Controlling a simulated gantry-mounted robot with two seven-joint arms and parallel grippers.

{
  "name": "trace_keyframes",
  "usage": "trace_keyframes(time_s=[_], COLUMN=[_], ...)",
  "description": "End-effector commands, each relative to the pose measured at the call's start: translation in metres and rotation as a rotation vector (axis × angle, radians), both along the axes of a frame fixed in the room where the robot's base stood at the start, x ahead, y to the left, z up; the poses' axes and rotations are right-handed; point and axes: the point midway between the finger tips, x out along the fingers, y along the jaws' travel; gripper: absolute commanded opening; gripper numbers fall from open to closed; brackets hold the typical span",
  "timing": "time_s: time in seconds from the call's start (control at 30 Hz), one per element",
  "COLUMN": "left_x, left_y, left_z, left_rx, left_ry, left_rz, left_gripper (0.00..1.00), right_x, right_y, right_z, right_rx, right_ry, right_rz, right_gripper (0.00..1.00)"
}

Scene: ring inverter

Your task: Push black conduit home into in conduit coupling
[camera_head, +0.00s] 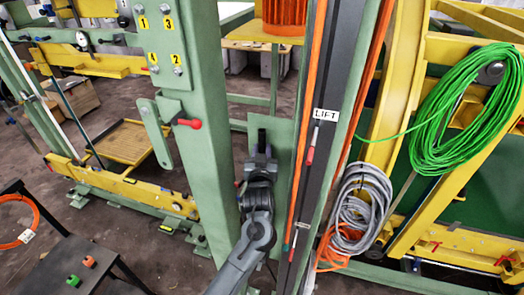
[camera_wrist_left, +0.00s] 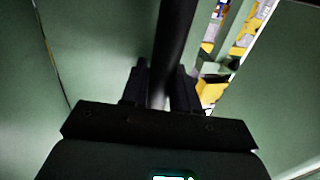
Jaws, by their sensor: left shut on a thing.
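My left gripper (camera_head: 261,152) is in front of a green panel between the green post and the dark lift rail. In the left wrist view, my left gripper (camera_wrist_left: 162,88) is shut on the black conduit (camera_wrist_left: 175,40), with one finger on each side of it. The conduit runs up out of the top of that view. In the head view only a short dark piece of the conduit (camera_head: 262,137) shows at the fingertips. I cannot make out the conduit coupling in either view. My right gripper is not in view.
The green post (camera_head: 205,130) with a red-handled lever (camera_head: 188,123) stands close left of my arm. The rail with the LIFT label (camera_head: 325,115) and orange cables is close right. Grey cable coils (camera_head: 360,205) and a green coil (camera_head: 470,110) hang further right.

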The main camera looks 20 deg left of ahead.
Motion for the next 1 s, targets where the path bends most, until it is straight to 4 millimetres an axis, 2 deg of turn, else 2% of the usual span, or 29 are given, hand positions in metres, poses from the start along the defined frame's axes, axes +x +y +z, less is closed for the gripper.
trace_keyframes(time_s=[0.7,0.73,0.9,1.0], left_x=[0.0,0.0,0.0,0.0], left_y=[0.0,0.0,0.0,0.0], left_z=[-0.018,-0.017,-0.017,-0.017], left_rx=[0.0,0.0,0.0,0.0], left_ry=[0.0,-0.001,0.0,0.0], left_rz=[0.0,0.0,0.0,0.0], left_gripper=[0.0,0.34,0.59,0.59], right_x=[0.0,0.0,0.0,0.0], right_y=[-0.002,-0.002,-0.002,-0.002], right_z=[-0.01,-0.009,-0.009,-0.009], right_rx=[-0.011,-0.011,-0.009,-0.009], right_ry=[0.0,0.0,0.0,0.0], right_rz=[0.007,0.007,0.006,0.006], right_gripper=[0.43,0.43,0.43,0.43])
